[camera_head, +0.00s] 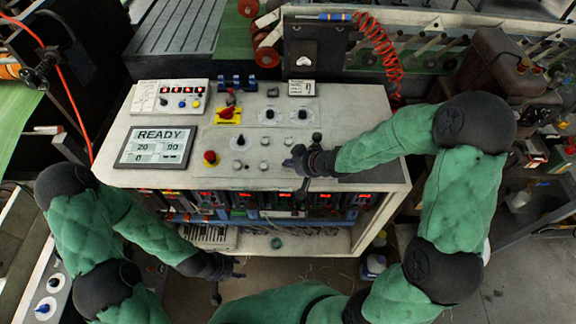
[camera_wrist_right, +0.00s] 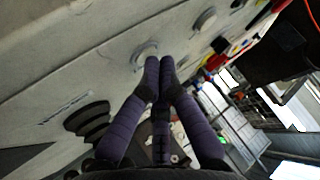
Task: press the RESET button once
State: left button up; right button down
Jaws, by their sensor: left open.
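The control console (camera_head: 350,105) has a pale sloped top with a cluster of small round grey buttons (camera_head: 264,141) in its middle. Their labels are too small to read, so I cannot tell which is RESET. My right gripper (camera_head: 293,163) is over the right side of this cluster, fingers shut and empty. In the right wrist view its fingertips (camera_wrist_right: 160,62) meet beside a round button with a pale ring (camera_wrist_right: 144,53); I cannot tell whether they touch it. My left gripper (camera_head: 232,282) is open and empty, low in front of the console.
A screen (camera_head: 155,147) reads READY, with 20, 90 and 0. A red mushroom button (camera_head: 210,157), a red-and-yellow switch (camera_head: 228,114) and several dark knobs stand on the console top. A red coiled hose (camera_head: 380,45) hangs behind it.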

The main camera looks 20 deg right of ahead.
aim_at(290, 169)
jog(key=shift+r+p, duration=0.8)
jog(key=shift+p, duration=0.1)
notch_tip(290, 169, up, 5)
jog(key=p, duration=0.5)
jog(key=shift+f, duration=0.1)
dwell(0.7)
